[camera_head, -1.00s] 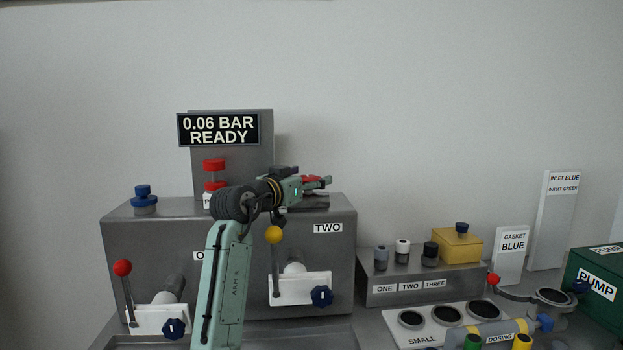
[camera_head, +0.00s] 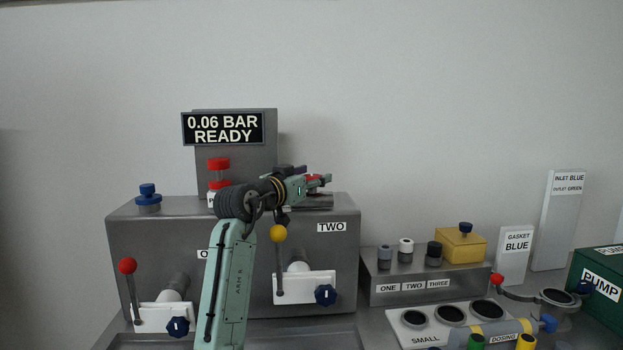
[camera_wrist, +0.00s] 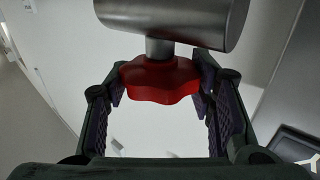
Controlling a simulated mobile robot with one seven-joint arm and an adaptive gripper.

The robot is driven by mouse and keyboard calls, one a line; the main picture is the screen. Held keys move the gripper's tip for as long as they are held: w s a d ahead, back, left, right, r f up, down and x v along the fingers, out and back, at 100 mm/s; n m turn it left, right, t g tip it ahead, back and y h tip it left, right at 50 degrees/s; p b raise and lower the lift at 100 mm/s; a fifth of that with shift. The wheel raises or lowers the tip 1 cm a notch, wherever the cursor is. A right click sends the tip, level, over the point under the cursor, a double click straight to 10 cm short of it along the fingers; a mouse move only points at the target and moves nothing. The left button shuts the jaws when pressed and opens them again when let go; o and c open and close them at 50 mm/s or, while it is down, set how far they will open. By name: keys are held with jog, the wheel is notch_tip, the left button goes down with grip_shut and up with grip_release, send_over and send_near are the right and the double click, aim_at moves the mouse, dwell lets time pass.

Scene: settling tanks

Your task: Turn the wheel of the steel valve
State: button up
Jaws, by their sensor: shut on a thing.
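The red lobed wheel (camera_wrist: 160,80) sits on a short steel stem below a thick steel cylinder, the valve body (camera_wrist: 180,20), in the wrist view. My gripper (camera_wrist: 160,95) has one finger on each side of the wheel, with the fingertips against its left and right edges, and is shut on it. In the head view my gripper (camera_head: 318,182) is above the right part of the big grey tank. A bit of red shows at its fingers there, but I cannot make out the wheel's shape.
The grey tank front (camera_head: 335,260) carries two levers, one with a red ball (camera_head: 127,266) and one with a yellow ball (camera_head: 278,233). A display (camera_head: 222,129) reads "0.06 BAR READY". A bench with jars and a yellow box (camera_head: 460,246) stands to the right. The wall behind is bare.

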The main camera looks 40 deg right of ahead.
jog(key=shift+n+t, duration=0.3)
jog(key=shift+t, duration=0.1)
jog(key=n+t+y, duration=0.1)
jog(key=t, duration=0.1)
jog(key=n+t+y+b, duration=0.1)
jog(key=n+t+y, duration=0.1)
jog(key=shift+s+d+t, duration=0.1)
jog(key=shift+s+t, duration=0.1)
jog(key=shift+t, duration=0.1)
jog(key=n+t+y, duration=0.4)
jog(key=n+y, duration=0.1)
jog(key=shift+d+r+y, duration=0.1)
jog(key=shift+y, duration=0.3)
jog(key=n+t+y, duration=0.1)
jog(key=n+y, duration=0.1)
jog(key=y, duration=0.1)
jog(key=n+t+y, duration=0.1)
jog(key=n+y, duration=0.1)
jog(key=y, duration=0.2)
jog(key=shift+n+p, duration=0.3)
jog(key=shift+p, duration=0.1)
jog(key=shift+n+y, duration=1.1)
jog(key=shift+y, duration=0.6)
jog(key=shift+n+y, duration=1.1)
jog(key=shift+y, duration=0.6)
jog(key=shift+w+n+g+y, duration=0.1)
jog(key=shift+n+g+y, duration=0.2)
jog(key=shift+g+y, duration=0.1)
jog(key=o, duration=1.1)
jog(key=shift+o, duration=0.3)
